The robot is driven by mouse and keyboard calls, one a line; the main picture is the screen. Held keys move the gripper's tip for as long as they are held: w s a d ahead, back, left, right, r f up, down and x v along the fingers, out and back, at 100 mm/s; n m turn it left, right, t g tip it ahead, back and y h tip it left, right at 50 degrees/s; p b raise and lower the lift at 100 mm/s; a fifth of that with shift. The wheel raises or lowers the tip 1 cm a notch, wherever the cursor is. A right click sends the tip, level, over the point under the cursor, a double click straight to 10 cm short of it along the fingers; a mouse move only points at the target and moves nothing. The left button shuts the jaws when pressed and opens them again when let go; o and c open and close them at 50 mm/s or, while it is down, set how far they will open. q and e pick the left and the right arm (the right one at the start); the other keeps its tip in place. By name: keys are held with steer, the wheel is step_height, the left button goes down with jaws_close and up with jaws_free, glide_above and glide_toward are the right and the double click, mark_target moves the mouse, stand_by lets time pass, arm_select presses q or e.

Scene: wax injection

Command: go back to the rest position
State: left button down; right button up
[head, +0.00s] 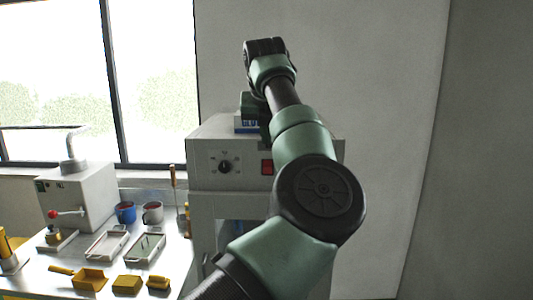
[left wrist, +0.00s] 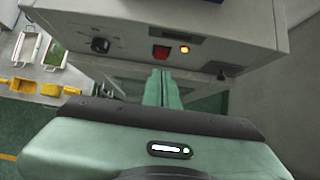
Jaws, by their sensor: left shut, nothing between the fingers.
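My left arm reaches up across the head view in front of the grey machine (head: 205,175). Its gripper shows clearly in the left wrist view, where the green fingers (left wrist: 162,88) are together with nothing between them. They point toward the front of the machine (left wrist: 130,25), below its knob and red switch, and hold no object. In the head view the fingertips are hard to make out behind the arm. My right gripper is in neither view.
At the left, a metal table (head: 40,275) holds a grey box with a pipe (head: 85,195), a blue mug (head: 125,212), a grey mug (head: 153,212), two trays and yellow pieces (head: 127,285). A blue item (head: 245,122) sits on the machine. Plain wall stands at the right.

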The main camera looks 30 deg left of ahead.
arm_select(q)
steer(key=shift+r, duration=0.25)
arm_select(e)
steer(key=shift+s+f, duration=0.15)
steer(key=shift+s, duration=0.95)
arm_select(q)
steer(key=shift+s, duration=0.15)
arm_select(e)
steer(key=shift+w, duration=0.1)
